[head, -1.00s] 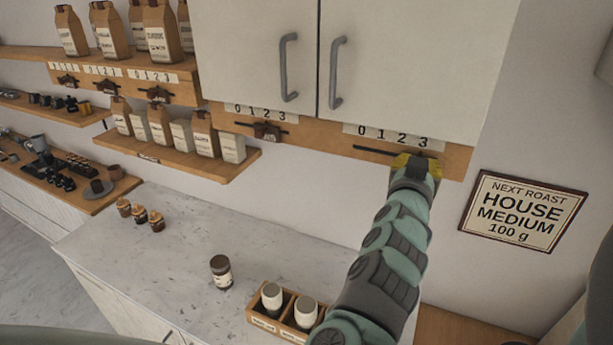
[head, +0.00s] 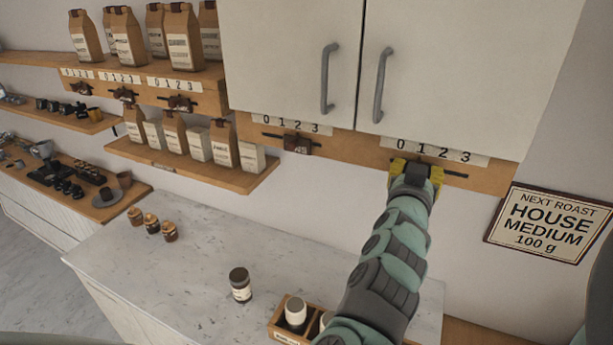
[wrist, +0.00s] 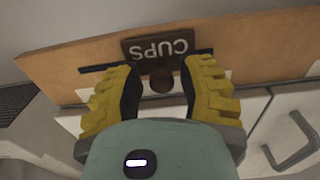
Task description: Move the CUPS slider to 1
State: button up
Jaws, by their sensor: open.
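The CUPS slider (wrist: 160,48), a dark plate with a round brown knob (wrist: 161,80), shows upside down in the wrist view. It sits on a dark slot in a wooden rail. My gripper (wrist: 160,75) is open, its yellow fingers on either side of the knob. I cannot tell whether either finger touches it. In the head view my gripper (head: 417,171) is at the rail under the 0 1 2 3 label (head: 431,151), at about the 1. It hides the slider there. The slot (head: 456,174) shows to its right.
White cabinet doors (head: 450,70) with grey handles hang just above the rail. Another slider (head: 297,144) is further left. A NEXT ROAST sign (head: 548,222) hangs at right. A wooden box (head: 285,325) with cups and a dark jar (head: 240,284) stand on the counter below.

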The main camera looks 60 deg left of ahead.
jog(key=shift+o, duration=0.9)
jog(key=v, duration=0.7)
jog(key=shift+s+d, duration=0.15)
jog(key=shift+s, duration=0.1)
